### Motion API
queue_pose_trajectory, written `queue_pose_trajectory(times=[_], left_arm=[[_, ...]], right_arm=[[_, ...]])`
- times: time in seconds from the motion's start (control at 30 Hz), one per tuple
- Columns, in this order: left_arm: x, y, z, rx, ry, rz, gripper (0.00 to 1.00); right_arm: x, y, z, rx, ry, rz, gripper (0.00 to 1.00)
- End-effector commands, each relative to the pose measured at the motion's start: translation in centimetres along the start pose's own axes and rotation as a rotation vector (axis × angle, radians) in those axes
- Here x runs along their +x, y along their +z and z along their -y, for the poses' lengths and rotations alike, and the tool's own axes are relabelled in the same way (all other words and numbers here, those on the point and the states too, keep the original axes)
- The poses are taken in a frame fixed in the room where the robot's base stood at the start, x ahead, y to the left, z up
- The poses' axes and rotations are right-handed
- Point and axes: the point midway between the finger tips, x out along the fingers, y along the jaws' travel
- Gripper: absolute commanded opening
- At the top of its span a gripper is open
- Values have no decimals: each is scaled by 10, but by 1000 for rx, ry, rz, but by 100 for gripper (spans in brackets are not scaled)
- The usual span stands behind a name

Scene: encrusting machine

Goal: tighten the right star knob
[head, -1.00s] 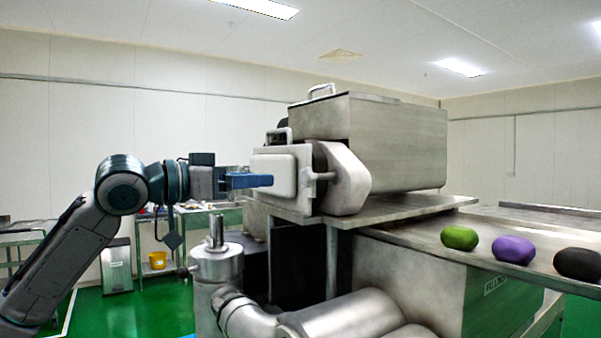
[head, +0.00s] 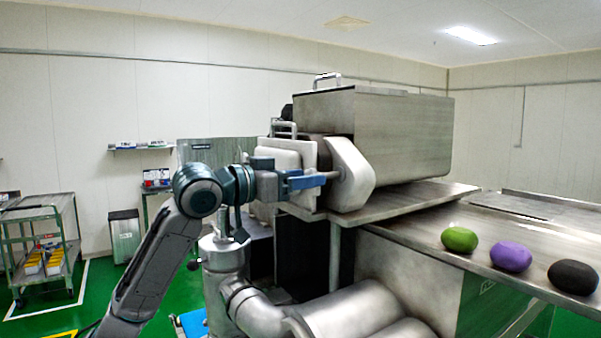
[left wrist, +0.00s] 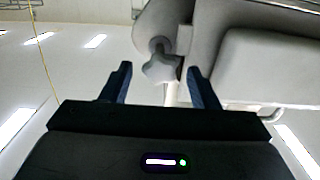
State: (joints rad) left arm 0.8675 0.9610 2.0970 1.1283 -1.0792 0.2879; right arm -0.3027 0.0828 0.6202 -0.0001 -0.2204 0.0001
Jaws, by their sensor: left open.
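The grey star knob (left wrist: 162,69) sits on a rounded metal housing (head: 351,174) at the front of the encrusting machine (head: 385,130). In the left wrist view it appears between the two dark fingertips of my open left gripper (left wrist: 160,72), with a gap on each side. I cannot tell how deep it sits between them. In the head view, the blue fingers of my left gripper (head: 318,181) are beside the housing and hide the knob. Only a short shaft (head: 332,175) shows there. My right gripper is in neither view.
A pale square block (head: 288,155) of the machine stands right behind my left gripper. Green, purple and black lumps (head: 511,256) lie on the metal table (head: 420,236) at right. A cart (head: 42,245) stands at far left.

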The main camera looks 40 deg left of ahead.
Motion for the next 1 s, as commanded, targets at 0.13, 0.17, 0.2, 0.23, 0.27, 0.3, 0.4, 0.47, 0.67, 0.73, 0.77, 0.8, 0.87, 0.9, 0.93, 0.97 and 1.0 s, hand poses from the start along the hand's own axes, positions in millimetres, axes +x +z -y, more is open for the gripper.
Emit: queue_pose_trajectory(times=[0.13, 0.17, 0.2, 0.23, 0.27, 0.3, 0.4, 0.47, 0.67, 0.73, 0.77, 0.8, 0.87, 0.9, 0.93, 0.97, 1.0], left_arm=[[1, 0, 0, 0, 0, 0, 55], [1, 0, 0, 0, 0, 0, 55], [1, 0, 0, 0, 0, 0, 55], [1, 0, 0, 0, 0, 1, 55], [1, 0, 0, 0, 0, 1, 55], [1, 0, 0, 0, 0, 1, 49], [1, 0, 0, 0, 0, 1, 29], [1, 0, 0, 0, 0, 1, 17], [1, -1, 0, 22, -1, 2, 10], [1, -2, 0, 57, -1, 2, 10], [1, -2, 0, 71, -1, 2, 10], [1, -1, 0, 87, -1, 2, 10], [1, 0, 0, 93, -1, 1, 10], [1, 0, 0, 92, -1, 0, 10], [1, 0, 0, 92, -1, 0, 10], [1, 0, 0, 92, -1, 0, 10], [1, 0, 0, 91, -1, 0, 10]], right_arm=[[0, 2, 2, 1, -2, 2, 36], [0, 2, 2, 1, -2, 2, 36], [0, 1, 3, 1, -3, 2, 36], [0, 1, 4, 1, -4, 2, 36], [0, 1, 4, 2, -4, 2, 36], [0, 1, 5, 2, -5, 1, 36], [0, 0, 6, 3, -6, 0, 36], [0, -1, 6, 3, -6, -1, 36], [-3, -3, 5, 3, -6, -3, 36], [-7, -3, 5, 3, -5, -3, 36], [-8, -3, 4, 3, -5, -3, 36], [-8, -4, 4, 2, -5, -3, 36], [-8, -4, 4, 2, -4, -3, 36], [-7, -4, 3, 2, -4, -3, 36], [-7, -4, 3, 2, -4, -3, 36], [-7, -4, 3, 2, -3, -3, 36], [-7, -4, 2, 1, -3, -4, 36]])
